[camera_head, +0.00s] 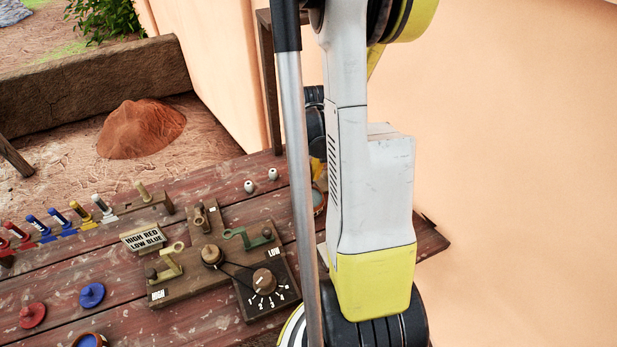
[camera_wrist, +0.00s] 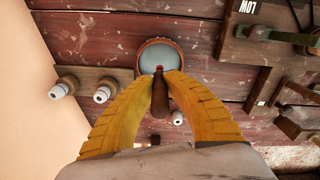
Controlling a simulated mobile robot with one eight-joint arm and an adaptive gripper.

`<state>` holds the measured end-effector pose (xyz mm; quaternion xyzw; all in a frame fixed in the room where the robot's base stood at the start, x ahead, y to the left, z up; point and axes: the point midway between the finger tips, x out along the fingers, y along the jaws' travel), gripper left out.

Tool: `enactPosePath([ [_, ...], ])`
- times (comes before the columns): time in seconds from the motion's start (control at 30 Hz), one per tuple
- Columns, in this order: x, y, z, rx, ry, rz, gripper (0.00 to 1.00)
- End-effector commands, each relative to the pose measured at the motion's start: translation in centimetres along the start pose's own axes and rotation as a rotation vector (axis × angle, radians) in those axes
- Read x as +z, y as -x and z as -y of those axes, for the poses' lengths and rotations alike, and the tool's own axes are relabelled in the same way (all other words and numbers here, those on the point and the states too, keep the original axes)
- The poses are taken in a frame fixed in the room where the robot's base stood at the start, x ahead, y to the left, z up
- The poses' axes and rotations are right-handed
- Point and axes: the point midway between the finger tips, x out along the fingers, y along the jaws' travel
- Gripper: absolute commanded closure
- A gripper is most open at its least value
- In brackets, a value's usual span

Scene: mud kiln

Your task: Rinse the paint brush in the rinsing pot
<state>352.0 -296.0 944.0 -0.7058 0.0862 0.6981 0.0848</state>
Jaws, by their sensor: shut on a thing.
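The rinsing pot (camera_wrist: 142,61) is a round terracotta pot with grey-blue contents, at the top middle of the wrist view. My gripper (camera_wrist: 161,77) has its yellow fingers shut on the paint brush (camera_wrist: 160,101), whose brown handle shows between them. The brush's small red end shows at the fingertips, over the near part of the pot's opening in that view. I cannot tell whether it touches the contents. In the head view my arm hides the brush and most of the pot (camera_head: 319,209); only a sliver shows.
A wooden board with knobs, levers and a dial (camera_head: 265,281) is left of my arm. A sign (camera_head: 143,237), coloured pieces on a rack (camera_head: 80,213) and red and blue discs (camera_head: 91,295) lie farther left. White-tipped pegs (camera_wrist: 105,91) are near my gripper. A wall (camera_head: 520,150) stands at right.

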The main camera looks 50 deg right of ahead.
Motion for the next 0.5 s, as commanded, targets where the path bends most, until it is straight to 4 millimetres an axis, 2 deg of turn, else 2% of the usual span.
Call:
enactPosePath([
  [0.5, 0.0, -2.3, 0.0, 0.0, 0.0, 0.0, 1.0],
])
